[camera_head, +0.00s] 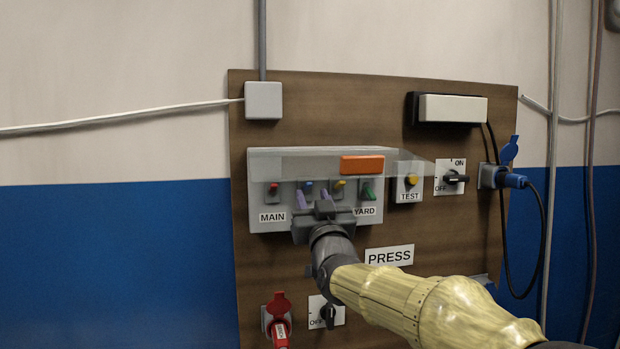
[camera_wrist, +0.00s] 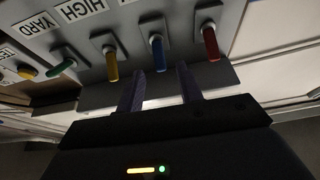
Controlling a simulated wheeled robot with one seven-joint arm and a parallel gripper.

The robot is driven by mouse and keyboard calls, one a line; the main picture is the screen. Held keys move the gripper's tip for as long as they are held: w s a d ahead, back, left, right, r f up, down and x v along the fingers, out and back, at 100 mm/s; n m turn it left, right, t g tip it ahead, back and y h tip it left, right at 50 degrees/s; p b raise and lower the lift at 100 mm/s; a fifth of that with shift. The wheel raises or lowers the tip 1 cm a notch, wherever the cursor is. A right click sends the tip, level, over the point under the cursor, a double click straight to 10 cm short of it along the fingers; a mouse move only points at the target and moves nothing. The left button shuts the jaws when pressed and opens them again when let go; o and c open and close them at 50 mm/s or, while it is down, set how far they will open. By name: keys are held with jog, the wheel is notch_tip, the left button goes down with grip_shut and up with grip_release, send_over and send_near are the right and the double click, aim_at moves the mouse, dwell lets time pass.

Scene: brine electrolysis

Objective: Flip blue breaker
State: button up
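The blue breaker (camera_head: 308,185) is a small lever in the grey breaker box (camera_head: 260,215), between the red breaker (camera_head: 273,187) and the yellow breaker (camera_head: 340,184). My gripper (camera_head: 313,196) is in front of the box, its two purple fingers apart. In the wrist view the blue breaker (camera_wrist: 157,52) stands just beyond the gap between the fingertips of my gripper (camera_wrist: 160,70). Nothing is held, and I cannot tell if a finger touches the lever. The red breaker (camera_wrist: 209,42) and yellow breaker (camera_wrist: 110,65) lie outside the fingers.
A clear cover (camera_head: 300,163) with an orange plate (camera_head: 362,165) juts out above the levers. The green breaker (camera_head: 368,190) is right of the yellow one. A TEST button (camera_head: 411,180) and rotary switch (camera_head: 455,179) sit further right. The wall to the left is free.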

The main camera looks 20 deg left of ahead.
aim_at(309, 187)
jog(key=p+x, duration=0.1)
jog(key=x, duration=0.1)
jog(key=shift+w+a+r, duration=0.1)
jog(key=shift+w+r, duration=0.1)
jog(key=shift+r, duration=0.15)
jog(key=shift+w+a+p, duration=0.3)
jog(key=shift+w+p, duration=0.15)
jog(key=shift+w, duration=0.05)
grip_shut()
